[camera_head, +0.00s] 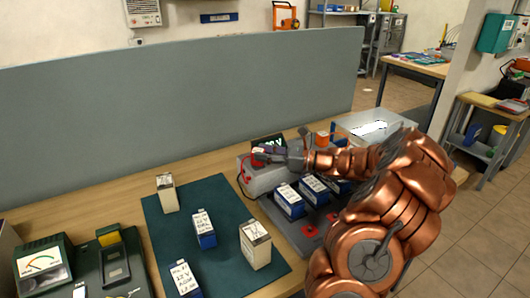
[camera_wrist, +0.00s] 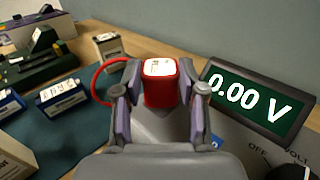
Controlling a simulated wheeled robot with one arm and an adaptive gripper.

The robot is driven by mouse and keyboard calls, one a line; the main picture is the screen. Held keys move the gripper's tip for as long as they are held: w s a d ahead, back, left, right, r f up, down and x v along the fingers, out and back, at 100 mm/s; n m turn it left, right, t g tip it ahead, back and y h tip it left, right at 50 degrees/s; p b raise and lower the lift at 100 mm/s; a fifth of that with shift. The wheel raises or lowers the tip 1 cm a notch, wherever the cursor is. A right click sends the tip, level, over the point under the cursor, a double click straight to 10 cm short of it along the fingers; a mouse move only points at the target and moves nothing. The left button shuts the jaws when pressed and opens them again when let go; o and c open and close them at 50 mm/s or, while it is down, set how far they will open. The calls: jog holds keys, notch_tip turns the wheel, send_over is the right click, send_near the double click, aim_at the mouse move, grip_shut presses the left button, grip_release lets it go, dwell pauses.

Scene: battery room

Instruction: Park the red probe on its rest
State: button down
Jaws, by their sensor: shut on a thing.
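My gripper (camera_wrist: 160,82) is shut on the red probe (camera_wrist: 159,94), which has a white label on top and sits between the two fingers in the wrist view. A red cable (camera_wrist: 98,82) curves away to the left of it. In the head view my gripper (camera_head: 271,154) is over the grey voltmeter (camera_head: 262,184), close to its display. The display (camera_wrist: 248,102) reads 0.00 V in the wrist view. The probe's lower end and whatever lies beneath it are hidden by my gripper. I cannot make out the probe rest.
A dark green mat (camera_head: 227,204) left of the voltmeter bears several batteries. A grey tray (camera_head: 283,219) with blue batteries and red pads lies in front of the voltmeter. An analog meter (camera_head: 42,262) stands at far left. A grey partition (camera_head: 180,92) runs behind the bench.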

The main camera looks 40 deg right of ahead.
jog(key=shift+f, duration=0.65)
dwell(0.4)
jog(key=c, duration=0.9)
grip_release()
jog(key=shift+c, duration=0.2)
jog(key=shift+s+d, duration=0.1)
jog(key=shift+p+v, duration=1.65)
jog(key=shift+v, duration=3.8)
